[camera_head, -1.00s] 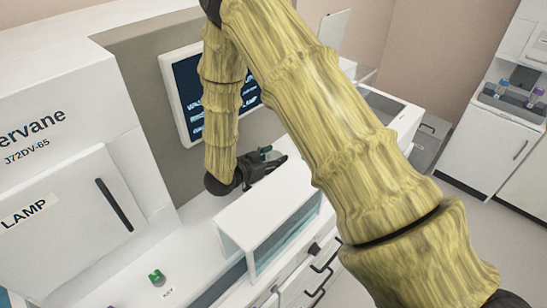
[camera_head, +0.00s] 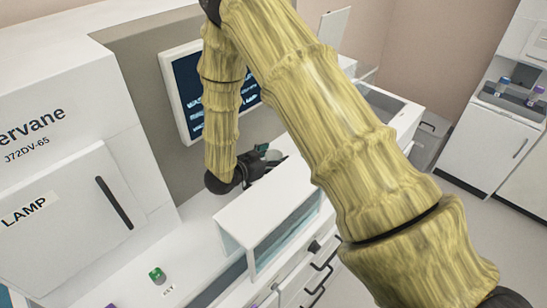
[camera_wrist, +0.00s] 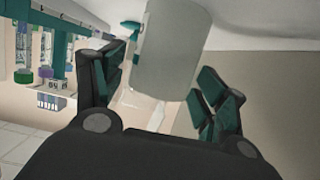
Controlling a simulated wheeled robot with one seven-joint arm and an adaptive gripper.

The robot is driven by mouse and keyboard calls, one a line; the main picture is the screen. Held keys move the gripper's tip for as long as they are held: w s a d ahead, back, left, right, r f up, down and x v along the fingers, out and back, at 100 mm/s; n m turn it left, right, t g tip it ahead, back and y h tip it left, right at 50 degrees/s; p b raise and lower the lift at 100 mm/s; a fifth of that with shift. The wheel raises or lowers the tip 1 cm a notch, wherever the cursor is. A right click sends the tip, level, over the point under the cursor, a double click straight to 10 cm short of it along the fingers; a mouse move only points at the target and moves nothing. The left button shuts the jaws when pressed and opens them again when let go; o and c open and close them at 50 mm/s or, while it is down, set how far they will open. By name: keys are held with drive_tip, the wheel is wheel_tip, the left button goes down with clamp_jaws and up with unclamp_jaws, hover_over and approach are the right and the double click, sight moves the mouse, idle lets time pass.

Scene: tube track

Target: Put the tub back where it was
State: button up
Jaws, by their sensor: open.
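My gripper (camera_head: 260,165) is beyond the white box-like cabinet in the head view, low in front of the wall screen. In the wrist view my gripper (camera_wrist: 160,72) is open, with its dark, green-padded fingers spread to either side of a pale grey rounded tub (camera_wrist: 172,48). The tub reaches in from the top of that view, and I see a gap between it and the right finger. The left finger is close to it; I cannot tell whether they touch. In the head view the tub (camera_head: 274,155) is a small pale shape, partly hidden by my gripper and arm.
A white cabinet with a glass front (camera_head: 270,215) stands on the counter just in front of my gripper. A small green item (camera_head: 156,274) sits at the counter's lower left. The wall screen (camera_head: 200,100) is close behind my arm. A large white machine (camera_head: 60,180) fills the left.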

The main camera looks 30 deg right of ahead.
drive_tip(key=shift+s+a+r, duration=0.1)
drive_tip(key=shift+a, duration=0.2)
drive_tip(key=b+v, duration=0.3)
drive_tip(key=v, duration=0.8)
drive_tip(key=shift+b, duration=0.35)
drive_tip(key=shift+a+r, duration=0.15)
drive_tip(key=shift+c, duration=0.4)
